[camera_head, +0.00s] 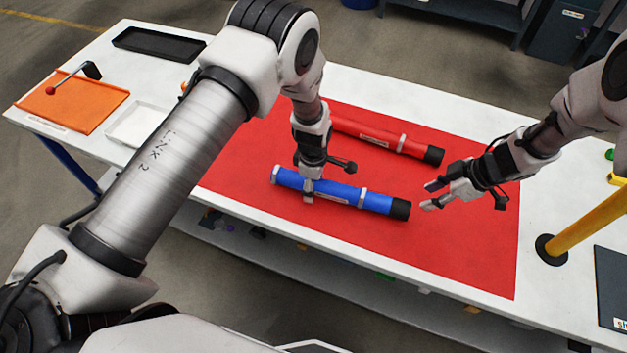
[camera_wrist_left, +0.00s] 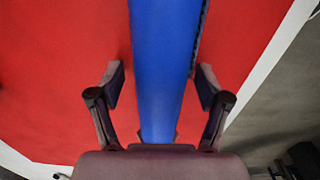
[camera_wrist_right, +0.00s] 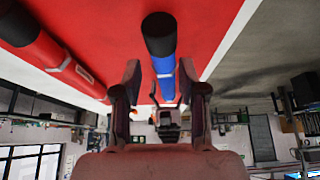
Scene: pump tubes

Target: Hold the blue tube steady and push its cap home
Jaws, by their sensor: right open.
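The blue tube (camera_head: 335,190) lies on the red mat (camera_head: 463,250), with a grey band near its right end and a black cap (camera_head: 400,209) on that end. I cannot tell how far the cap is seated. My left gripper (camera_head: 308,191) is down over the tube's left half. In the left wrist view its fingers stand open on either side of the tube (camera_wrist_left: 160,60), with red mat showing between. My right gripper (camera_head: 428,196) is open and empty, just right of the cap and apart from it. The cap (camera_wrist_right: 158,35) also shows in the right wrist view.
A red tube (camera_head: 378,136) with a black end lies behind the blue one. An orange tray (camera_head: 75,103), a white tray (camera_head: 140,124) and a black tray (camera_head: 160,45) are at the left. A yellow post (camera_head: 590,225) stands at the right. The front mat is clear.

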